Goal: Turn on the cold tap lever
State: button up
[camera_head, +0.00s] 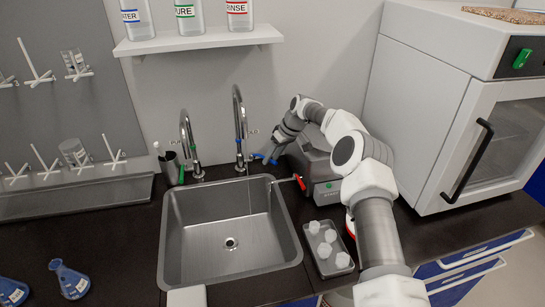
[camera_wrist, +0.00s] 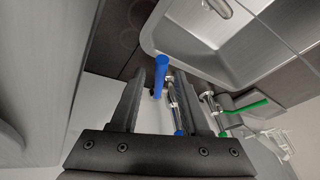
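The tall tap (camera_head: 240,125) stands behind the sink, with a blue lever (camera_head: 257,156) on its right side. In the wrist view the blue lever (camera_wrist: 161,76) points up between the fingers of my gripper (camera_wrist: 160,90). The fingers are apart, with gaps seen around the lever; whether one touches it I cannot tell. A second blue part (camera_wrist: 180,133) shows lower, by the tap's body. In the head view my gripper (camera_head: 272,150) reaches in from the right, close beside the tap. A thin line runs below the spout; I cannot tell if it is water.
A shorter tap (camera_head: 187,140) with a green lever (camera_head: 181,174) stands to the left. The steel sink (camera_head: 185,245) lies in front. A grey machine (camera_head: 325,190) with a red part (camera_head: 300,182) is right of the tap, under my arm. A tray of cups (camera_head: 322,272) sits right of the sink.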

jog(key=v, duration=1.7)
jog(key=shift+r, duration=0.25)
jog(key=shift+d, duration=0.2)
